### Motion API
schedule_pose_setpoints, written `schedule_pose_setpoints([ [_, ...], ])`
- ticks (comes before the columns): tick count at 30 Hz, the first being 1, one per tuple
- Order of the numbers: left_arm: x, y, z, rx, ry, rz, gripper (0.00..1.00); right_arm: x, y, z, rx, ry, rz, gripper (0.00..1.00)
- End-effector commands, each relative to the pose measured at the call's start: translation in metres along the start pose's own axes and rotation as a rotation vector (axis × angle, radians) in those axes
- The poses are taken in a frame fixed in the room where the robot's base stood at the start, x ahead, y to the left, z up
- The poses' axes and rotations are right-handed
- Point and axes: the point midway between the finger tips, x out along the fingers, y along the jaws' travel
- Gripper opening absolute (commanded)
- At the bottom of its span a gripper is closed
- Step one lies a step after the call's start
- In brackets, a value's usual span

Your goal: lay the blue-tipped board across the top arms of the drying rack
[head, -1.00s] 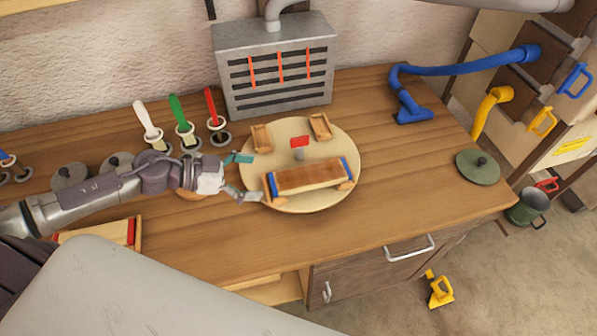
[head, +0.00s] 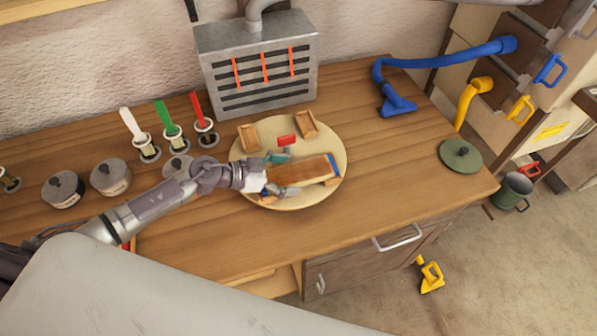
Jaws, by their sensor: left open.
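The blue-tipped board (head: 305,171) lies on two low wooden supports on a round pale turntable (head: 335,147) on the workbench. Its right blue tip shows; my gripper hides its left end. My left gripper (head: 277,174) is open at the board's left end, one finger on the far side and one on the near side. I cannot tell whether the fingers touch the wood. My right gripper is not in view. I cannot make out a drying rack with top arms for certain.
A grey metal box (head: 258,65) with dark slots and orange bars stands behind the turntable. Two wooden blocks and a red tag (head: 287,140) are on the turntable. White, green and red-handled tools and lidded pots stand left.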

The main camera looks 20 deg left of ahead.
Motion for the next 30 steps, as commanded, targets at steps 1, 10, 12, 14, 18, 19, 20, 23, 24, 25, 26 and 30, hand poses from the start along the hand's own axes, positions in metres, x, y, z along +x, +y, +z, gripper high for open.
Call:
schedule_pose_setpoints([
  [1,0.000,0.000,0.000,0.000,-0.001,0.000,0.97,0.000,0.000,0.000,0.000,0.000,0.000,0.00],
  [10,-0.001,0.000,0.000,0.001,-0.001,-0.001,0.64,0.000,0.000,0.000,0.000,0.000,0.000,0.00],
  [12,-0.001,0.000,0.000,0.001,0.000,-0.001,0.52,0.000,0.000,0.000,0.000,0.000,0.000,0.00],
  [14,-0.001,0.000,0.000,0.001,-0.001,-0.001,0.42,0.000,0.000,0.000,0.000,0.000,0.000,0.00],
  [18,-0.001,-0.001,0.000,0.001,0.000,-0.001,0.22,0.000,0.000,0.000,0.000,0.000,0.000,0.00],
  [19,-0.001,-0.001,0.000,0.001,0.000,-0.001,0.22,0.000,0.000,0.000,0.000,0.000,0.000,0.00],
  [20,-0.001,-0.001,0.000,0.001,0.000,-0.001,0.22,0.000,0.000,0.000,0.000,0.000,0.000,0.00],
  [23,-0.001,-0.001,-0.001,0.001,0.000,-0.001,0.22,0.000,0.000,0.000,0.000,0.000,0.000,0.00],
  [24,-0.001,-0.001,-0.001,0.001,0.000,-0.001,0.22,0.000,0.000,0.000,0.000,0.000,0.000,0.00],
  [25,-0.002,-0.001,-0.002,0.002,0.000,-0.001,0.22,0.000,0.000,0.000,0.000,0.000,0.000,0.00],
  [26,-0.002,-0.001,-0.003,0.002,0.000,-0.001,0.22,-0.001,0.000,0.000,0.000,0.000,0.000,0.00],
  [30,-0.007,-0.002,-0.015,0.005,0.001,-0.002,0.22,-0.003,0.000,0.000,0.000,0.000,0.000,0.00],
])
